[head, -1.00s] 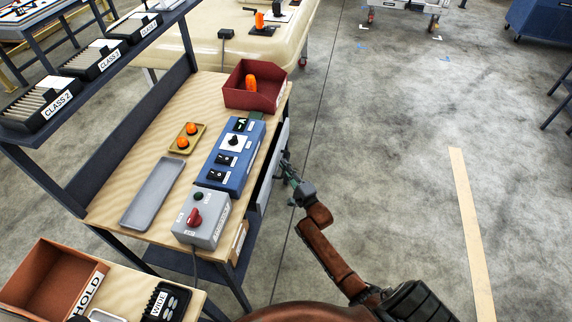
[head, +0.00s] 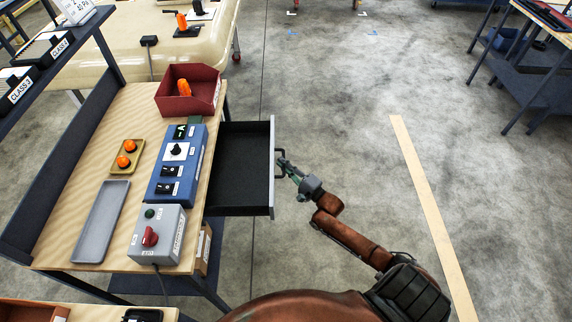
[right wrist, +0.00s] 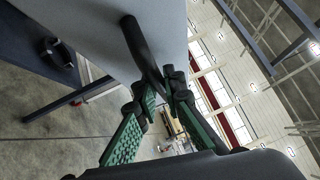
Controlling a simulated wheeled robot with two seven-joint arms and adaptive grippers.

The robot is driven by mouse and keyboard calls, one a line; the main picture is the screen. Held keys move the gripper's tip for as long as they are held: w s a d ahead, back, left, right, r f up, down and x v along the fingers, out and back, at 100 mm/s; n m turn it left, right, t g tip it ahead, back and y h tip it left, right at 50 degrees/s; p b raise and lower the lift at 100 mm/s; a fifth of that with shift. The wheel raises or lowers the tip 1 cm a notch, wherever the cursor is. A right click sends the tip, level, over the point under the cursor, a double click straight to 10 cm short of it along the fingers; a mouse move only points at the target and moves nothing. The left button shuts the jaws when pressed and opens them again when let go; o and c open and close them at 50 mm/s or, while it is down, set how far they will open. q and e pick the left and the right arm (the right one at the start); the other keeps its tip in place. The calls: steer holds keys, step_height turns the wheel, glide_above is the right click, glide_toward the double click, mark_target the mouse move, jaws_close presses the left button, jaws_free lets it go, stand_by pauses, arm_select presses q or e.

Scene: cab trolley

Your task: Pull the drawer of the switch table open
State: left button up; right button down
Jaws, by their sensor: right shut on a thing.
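The switch table (head: 85,150) has a light wooden top and stands on the left of the head view. Its drawer (head: 240,170) is pulled well out to the right, with a dark, empty-looking inside and a grey front panel (head: 272,165). My right gripper (head: 284,166) is shut on the dark bar handle (head: 280,152) at the drawer's front. In the right wrist view the green-padded fingers (right wrist: 160,95) close around the black handle (right wrist: 142,50), against the pale front panel. My left gripper is not in view.
On the table top are a blue switch box (head: 177,165), a grey box with a red knob (head: 158,235), a red bin (head: 190,92), a grey tray (head: 100,222) and a small tray with orange knobs (head: 125,158). The floor to the right is clear.

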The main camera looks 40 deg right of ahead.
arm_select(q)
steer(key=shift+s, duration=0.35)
arm_select(e)
steer(key=shift+f, duration=0.1)
steer(key=c, duration=2)
jaws_free()
steer(key=shift+s, duration=0.15)
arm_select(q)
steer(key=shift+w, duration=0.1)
arm_select(e)
steer(key=v, duration=1.2)
